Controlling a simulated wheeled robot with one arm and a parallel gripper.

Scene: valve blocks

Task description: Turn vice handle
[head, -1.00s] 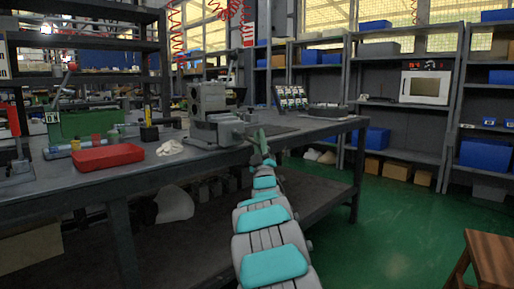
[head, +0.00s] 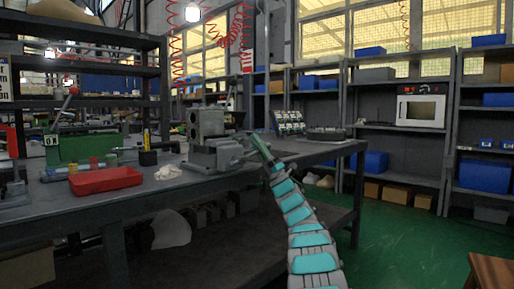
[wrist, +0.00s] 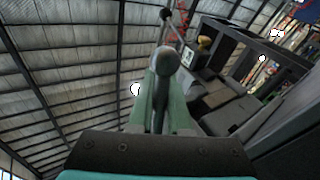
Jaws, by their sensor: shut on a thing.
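The grey vice (head: 212,145) stands on the workbench near its front edge in the head view. In the wrist view its grey body (wrist: 228,105) is at the right. My gripper (head: 256,141) is just right of the vice, with its green fingers tilted up to the left. In the wrist view my gripper (wrist: 163,82) is shut around the vice handle (wrist: 167,59), a bar whose round grey end shows between the fingertips. A thin bar with a dark ball end (wrist: 165,14) shows beyond it. In the head view the fingers hide the held part of the handle.
A red tray (head: 105,181) and a crumpled white cloth (head: 168,172) lie on the workbench (head: 140,199) left of the vice. A green machine (head: 85,149) stands further left. Shelves with blue bins (head: 484,174) line the back right. The green floor at right is mostly clear.

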